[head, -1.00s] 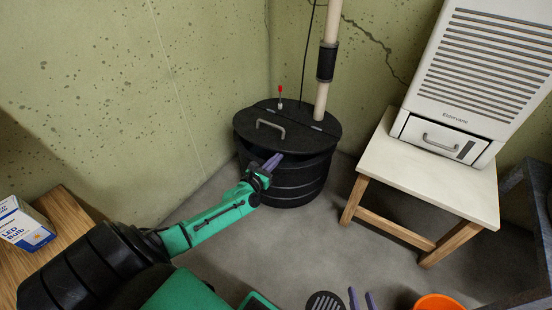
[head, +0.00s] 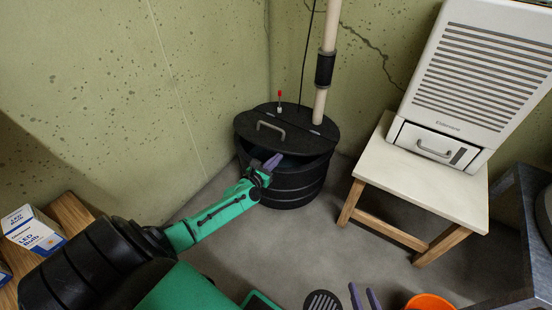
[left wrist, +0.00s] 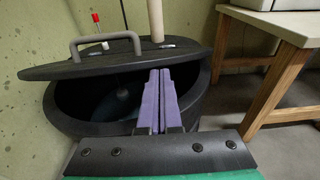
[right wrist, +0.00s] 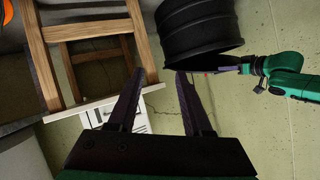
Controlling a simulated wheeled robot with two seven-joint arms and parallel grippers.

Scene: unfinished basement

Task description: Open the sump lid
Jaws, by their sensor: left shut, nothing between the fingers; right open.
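The black sump basin (head: 292,185) stands in the corner. Its lid (head: 258,140) has a grey handle (head: 270,127) and is tilted up at the front, leaving a gap above the rim. The left wrist view shows the lid (left wrist: 110,65) raised over the dark opening, with the handle (left wrist: 105,44) on top. My left gripper (head: 272,162) is shut and empty at the front of the basin. In the left wrist view its purple fingers (left wrist: 158,74) reach under the lid's front edge; contact cannot be told. My right gripper (head: 366,296) is open and empty, low in the head view.
A pale pipe (head: 328,60) and a red-tipped float rod (head: 279,100) rise from the basin. A wooden stool (head: 420,190) carrying a white dehumidifier (head: 480,85) stands right. An orange bucket (head: 430,302) is low right. An LED bulb box (head: 34,230) sits left.

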